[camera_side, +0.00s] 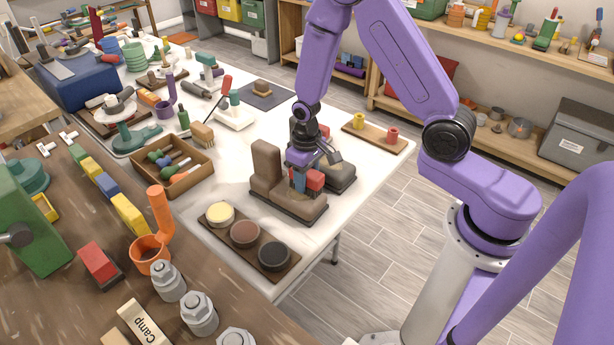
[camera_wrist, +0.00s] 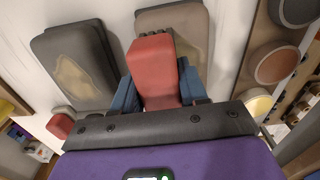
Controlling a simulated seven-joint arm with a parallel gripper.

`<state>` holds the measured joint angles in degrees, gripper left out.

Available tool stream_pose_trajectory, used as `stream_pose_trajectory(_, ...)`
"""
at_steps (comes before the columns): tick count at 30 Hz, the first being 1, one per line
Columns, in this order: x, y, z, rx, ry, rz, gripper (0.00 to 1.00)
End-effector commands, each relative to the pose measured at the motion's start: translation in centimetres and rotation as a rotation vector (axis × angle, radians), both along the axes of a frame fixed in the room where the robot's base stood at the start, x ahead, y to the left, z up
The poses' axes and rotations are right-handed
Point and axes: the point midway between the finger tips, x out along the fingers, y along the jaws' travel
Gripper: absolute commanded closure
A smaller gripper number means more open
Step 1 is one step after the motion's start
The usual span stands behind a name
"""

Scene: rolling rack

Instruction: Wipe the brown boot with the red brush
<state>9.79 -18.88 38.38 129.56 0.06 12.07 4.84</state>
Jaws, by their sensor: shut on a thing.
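The brown boot (camera_side: 266,168) stands on the white table in the side view, its toe toward the lower right. Its sole-shaped outline also shows at the top of the wrist view (camera_wrist: 176,19), with a tan patch near the brush. My gripper (camera_side: 306,180) is over the boot's toe, its blue fingers shut on the red brush (camera_wrist: 153,70). The brush's dark bristles overlap the boot, but I cannot tell whether they touch it. A dark grey boot (camera_side: 342,176) stands right behind; the wrist view shows a tan smudge on it (camera_wrist: 75,77).
A board with cream, brown and black polish discs (camera_side: 245,234) lies in front of the boots. A wooden tray with yellow and red pegs (camera_side: 376,131) is behind, at the table's right edge. A box of small tools (camera_side: 172,165) stands to the left.

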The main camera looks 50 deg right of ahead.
Motion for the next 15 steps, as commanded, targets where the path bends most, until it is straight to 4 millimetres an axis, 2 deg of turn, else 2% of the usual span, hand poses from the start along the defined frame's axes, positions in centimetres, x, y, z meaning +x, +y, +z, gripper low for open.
stream_pose_trajectory(15, -0.3, 4.8, 0.1, 0.000, 0.000, 0.001, 0.86)
